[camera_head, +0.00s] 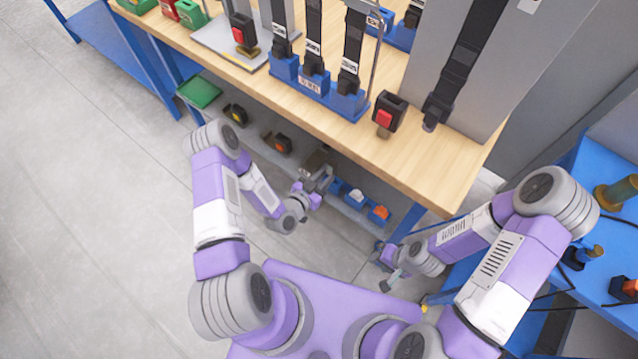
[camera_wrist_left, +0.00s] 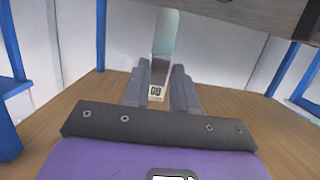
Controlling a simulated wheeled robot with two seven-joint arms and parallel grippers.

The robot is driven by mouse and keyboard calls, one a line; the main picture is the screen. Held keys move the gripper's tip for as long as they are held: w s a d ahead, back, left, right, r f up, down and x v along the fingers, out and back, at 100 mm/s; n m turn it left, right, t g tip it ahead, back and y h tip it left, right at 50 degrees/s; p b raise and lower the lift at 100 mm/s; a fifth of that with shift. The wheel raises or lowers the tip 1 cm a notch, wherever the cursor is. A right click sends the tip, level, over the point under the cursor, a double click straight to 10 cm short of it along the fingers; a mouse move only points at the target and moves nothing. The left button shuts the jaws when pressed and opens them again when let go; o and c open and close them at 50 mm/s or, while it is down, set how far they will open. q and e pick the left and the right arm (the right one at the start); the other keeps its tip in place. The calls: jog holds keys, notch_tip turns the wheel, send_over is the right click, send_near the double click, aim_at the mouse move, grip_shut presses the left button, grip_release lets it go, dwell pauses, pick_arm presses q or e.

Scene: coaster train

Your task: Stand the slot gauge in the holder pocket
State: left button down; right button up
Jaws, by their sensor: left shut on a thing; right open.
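My left gripper (camera_head: 322,180) is at the front of the workbench, beside the lower shelf. In the left wrist view it is shut on a narrow pale metallic strip (camera_wrist_left: 165,38) with a small dark-marked label (camera_wrist_left: 156,91) between the fingers. This strip looks like the slot gauge; the head view does not show it clearly. My right gripper (camera_head: 385,270) is open, low and near the right front leg of the bench, apart from the bench top. I cannot identify the holder pocket with certainty in either view.
The wooden bench top (camera_head: 420,150) carries a blue block (camera_head: 318,88) with black straps standing in it. The lower shelf holds small blue bins (camera_head: 355,197). A green tray (camera_head: 199,91) is at the left. A blue side table (camera_head: 605,220) stands at the right. The floor at left is clear.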

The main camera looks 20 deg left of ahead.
pick_arm(q)
jog(key=shift+w+d, duration=0.25)
jog(key=shift+w, duration=0.45)
jog(key=shift+f+b, duration=1.1)
jog(key=shift+b, duration=0.05)
dwell(0.5)
jog(key=shift+f, duration=2.25)
jog(key=c, duration=0.8)
grip_release()
jog(key=shift+s, duration=0.15)
